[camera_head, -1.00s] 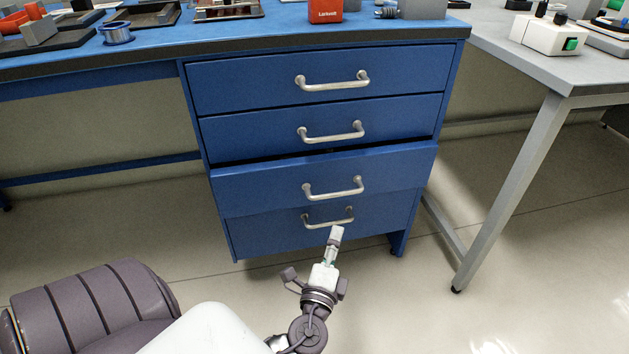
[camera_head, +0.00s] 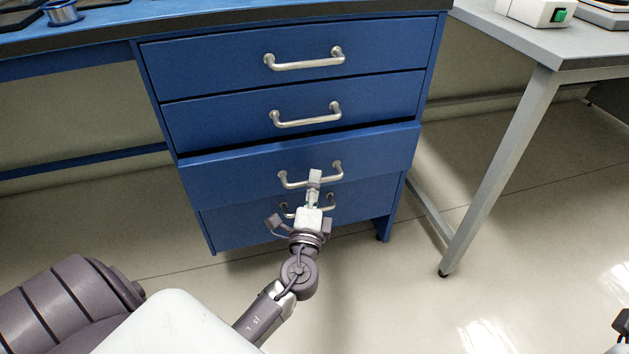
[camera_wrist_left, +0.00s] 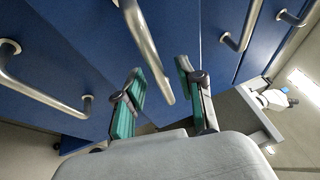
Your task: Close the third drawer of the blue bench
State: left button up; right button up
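The blue bench (camera_head: 157,110) has a stack of blue drawers with silver bar handles. The third drawer (camera_head: 235,175) from the top sticks out a little, with a dark gap above its front. Its handle (camera_head: 291,182) is at my left gripper (camera_head: 315,178), which is in front of it in the head view. In the left wrist view the left gripper (camera_wrist_left: 160,95) has its two green-padded fingers apart, with the handle bar (camera_wrist_left: 148,50) reaching between them. Contact cannot be made out. My right gripper does not clearly show.
The first drawer (camera_head: 200,62), second drawer (camera_head: 220,118) and bottom drawer (camera_head: 235,226) look shut. A grey table (camera_head: 500,150) stands to the right, its leg near the bench. Floor in front of the bench is clear.

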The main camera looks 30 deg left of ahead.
pick_arm(q)
jog(key=shift+w+a+r, duration=0.15)
jog(key=shift+w+a, duration=0.15)
jog(key=shift+w, duration=0.2)
grip_shut()
